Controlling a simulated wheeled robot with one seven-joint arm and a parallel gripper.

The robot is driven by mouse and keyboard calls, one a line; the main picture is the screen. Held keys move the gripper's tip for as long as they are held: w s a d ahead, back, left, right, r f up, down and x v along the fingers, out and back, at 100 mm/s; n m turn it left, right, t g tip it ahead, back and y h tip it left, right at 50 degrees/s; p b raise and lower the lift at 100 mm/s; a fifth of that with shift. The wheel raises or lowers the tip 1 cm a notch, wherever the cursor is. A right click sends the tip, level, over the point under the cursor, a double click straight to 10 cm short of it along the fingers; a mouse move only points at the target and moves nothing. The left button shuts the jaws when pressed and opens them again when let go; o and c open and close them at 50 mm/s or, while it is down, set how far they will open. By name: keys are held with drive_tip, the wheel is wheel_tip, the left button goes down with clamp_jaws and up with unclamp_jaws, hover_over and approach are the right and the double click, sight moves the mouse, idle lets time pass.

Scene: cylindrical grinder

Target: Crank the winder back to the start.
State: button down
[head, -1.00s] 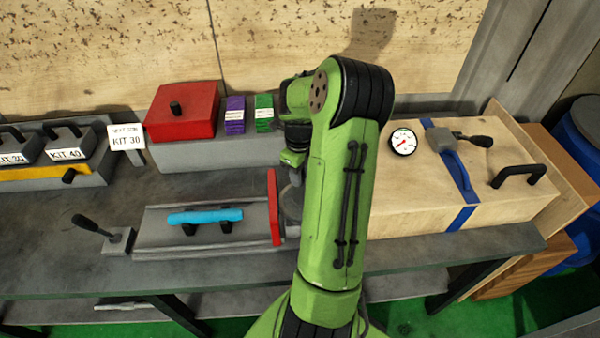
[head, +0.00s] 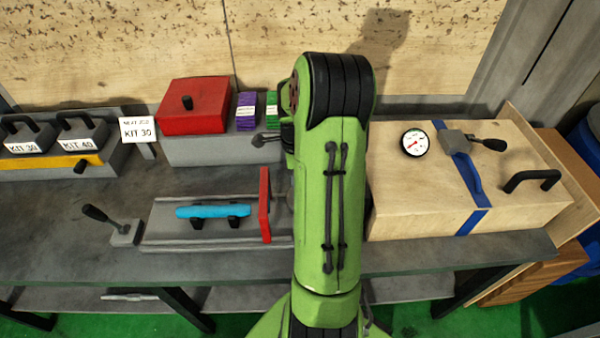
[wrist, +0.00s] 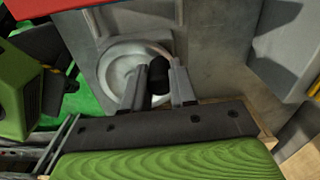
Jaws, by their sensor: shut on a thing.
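The winder is a round grey wheel (wrist: 128,68) with a black knob (wrist: 158,72), on a grey housing in the wrist view. My gripper (wrist: 158,88) is shut on the black knob, with one finger on each side of it. The knob stands at the right side of the wheel in that view. In the head view my green arm hides the gripper, the knob and most of the wheel. A red upright plate (head: 265,205) stands at the right end of a grey slide bed (head: 165,235), just left of my arm.
A blue handle (head: 212,211) sits on the slide bed, with a black-knobbed lever (head: 110,222) to its left. A red box (head: 194,105) stands behind. A wooden case (head: 400,185) with a gauge (head: 415,142) stands close right of my arm.

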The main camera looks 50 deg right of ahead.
drive_tip(key=shift+w+a+n, duration=0.1)
drive_tip(key=shift+a+n, duration=0.3)
drive_tip(key=shift+n, duration=0.6)
drive_tip(key=c, duration=0.9)
unclamp_jaws()
wheel_tip(320, 180, up, 16)
drive_tip(key=p, duration=0.2)
drive_tip(key=shift+p, duration=0.3)
drive_tip(key=shift+f, duration=0.1)
